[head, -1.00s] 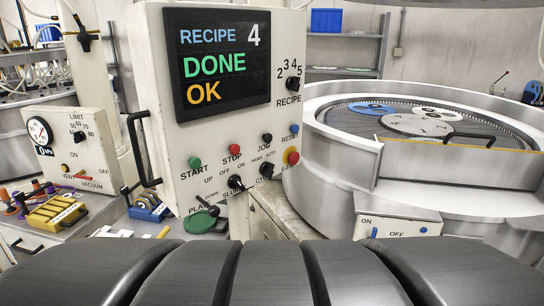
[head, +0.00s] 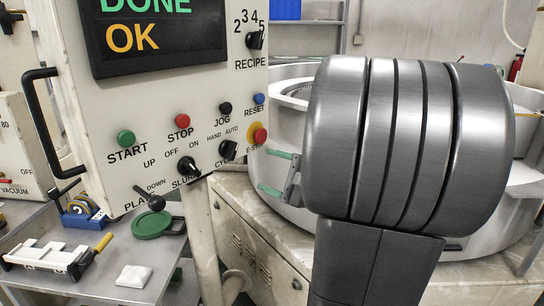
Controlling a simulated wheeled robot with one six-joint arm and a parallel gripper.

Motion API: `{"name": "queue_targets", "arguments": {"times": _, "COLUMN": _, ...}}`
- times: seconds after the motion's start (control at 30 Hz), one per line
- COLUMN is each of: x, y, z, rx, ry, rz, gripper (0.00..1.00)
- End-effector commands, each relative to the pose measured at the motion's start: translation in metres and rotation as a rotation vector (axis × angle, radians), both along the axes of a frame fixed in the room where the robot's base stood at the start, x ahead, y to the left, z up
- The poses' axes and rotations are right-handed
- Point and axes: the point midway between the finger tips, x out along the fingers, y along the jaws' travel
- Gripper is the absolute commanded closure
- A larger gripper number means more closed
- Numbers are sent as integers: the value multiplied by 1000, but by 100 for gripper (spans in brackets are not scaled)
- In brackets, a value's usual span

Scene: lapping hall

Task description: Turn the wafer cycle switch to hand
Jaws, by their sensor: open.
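The cycle switch (head: 228,150) is a small black knob low on the right of the cream control panel (head: 108,110). HAND and AUTO are printed above it, HAND to the left. Its pointer is too small to read surely. The "CY" label below it shows only in part. My gripper (head: 267,172) is just right of the panel's lower right edge, with two green-tipped fingers spread apart and pointing left. It is empty and apart from the switch. My large grey arm links hide much of the right side.
The red emergency stop (head: 259,135) sits close right of the switch, the black slurry knob (head: 188,168) to its left. The jog button (head: 225,108) is above. A black handle (head: 44,120) juts from the panel's left. A round steel machine (head: 285,120) stands behind my arm.

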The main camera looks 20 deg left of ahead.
Motion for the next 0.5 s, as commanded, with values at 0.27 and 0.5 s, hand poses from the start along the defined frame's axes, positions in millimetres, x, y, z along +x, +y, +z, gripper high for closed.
{"name": "queue_targets", "arguments": {"times": 0.27, "x": 9, "y": 16, "z": 11, "rx": 56, "ry": -6, "rz": 10, "gripper": 31}}
{"name": "queue_targets", "arguments": {"times": 0.5, "x": 23, "y": 54, "z": 11, "rx": 54, "ry": -6, "rz": 13, "gripper": 31}}
